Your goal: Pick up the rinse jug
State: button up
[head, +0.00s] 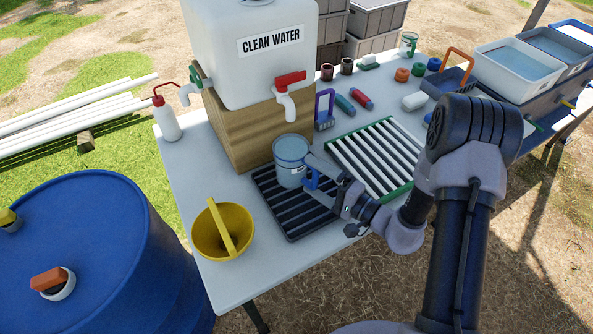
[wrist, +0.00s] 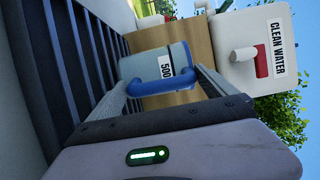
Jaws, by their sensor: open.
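The rinse jug (head: 290,155) is a pale blue-grey jug with a blue handle, upright on the black slatted rack in front of the water container. In the wrist view the jug (wrist: 158,68) shows a "500" label, and its blue handle faces my gripper. My gripper (head: 313,172) is open at the jug's right side, by the handle. In the wrist view its two fingers reach forward on either side of the handle and jug. I cannot tell whether either finger touches the jug.
The white "CLEAN WATER" container (head: 250,50) with red-handled tap stands on a wooden block (head: 235,135) behind the jug. A yellow bowl (head: 211,236) stands front left. A green-edged rack (head: 375,158) lies right, and a purple-handled caddy (head: 324,117) stands behind.

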jog(key=shift+w+a, duration=0.1)
jog(key=shift+a, duration=0.1)
jog(key=shift+d, duration=0.1)
jog(key=c, duration=1.4)
jog(key=shift+c, duration=1.4)
jog(key=shift+r, duration=0.15)
